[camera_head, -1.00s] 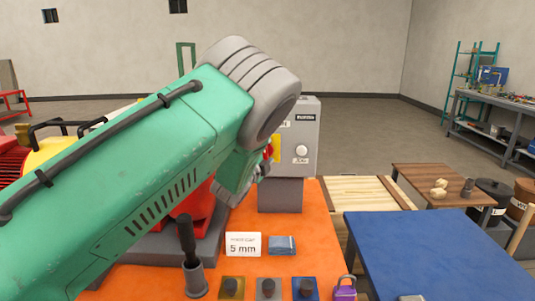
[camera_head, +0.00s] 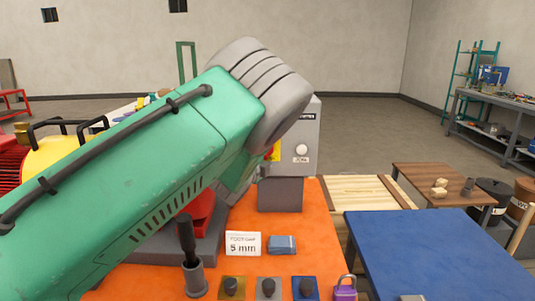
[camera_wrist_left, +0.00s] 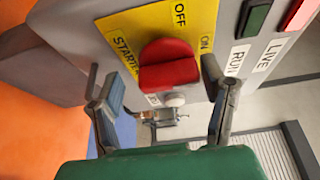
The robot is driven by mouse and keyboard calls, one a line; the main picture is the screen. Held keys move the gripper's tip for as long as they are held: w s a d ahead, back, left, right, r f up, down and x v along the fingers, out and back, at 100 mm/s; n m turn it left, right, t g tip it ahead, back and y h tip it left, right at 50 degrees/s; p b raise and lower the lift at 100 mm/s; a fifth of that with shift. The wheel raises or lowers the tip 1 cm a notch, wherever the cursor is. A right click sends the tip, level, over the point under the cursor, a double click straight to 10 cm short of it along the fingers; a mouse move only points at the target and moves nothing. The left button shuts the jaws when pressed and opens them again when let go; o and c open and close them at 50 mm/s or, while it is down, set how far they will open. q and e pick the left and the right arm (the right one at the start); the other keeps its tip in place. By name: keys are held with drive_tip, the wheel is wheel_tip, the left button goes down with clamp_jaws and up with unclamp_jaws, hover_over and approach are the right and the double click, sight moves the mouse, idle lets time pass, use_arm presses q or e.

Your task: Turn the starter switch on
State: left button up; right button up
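The starter switch is a red knob (camera_wrist_left: 168,66) on a yellow plate (camera_wrist_left: 125,22) marked STARTER, OFF and ON, in the left wrist view. The plate is on a grey box (camera_head: 302,132), which stands on the orange bench in the head view. My left gripper (camera_wrist_left: 158,82) is open, with one finger on each side of the knob and gaps showing between fingers and knob. I cannot tell which mark the knob points to. My right gripper is not in view.
Green and red parts marked RUN and LIVE (camera_wrist_left: 258,15) sit beside the plate. A blue table (camera_head: 435,245) is at right.

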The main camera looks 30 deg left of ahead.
use_arm(q)
drive_tip(key=shift+r, duration=0.15)
drive_tip(key=shift+s, duration=0.35)
drive_tip(key=s+d, duration=0.2)
drive_tip(key=s, duration=0.9)
drive_tip(key=shift+a, duration=0.1)
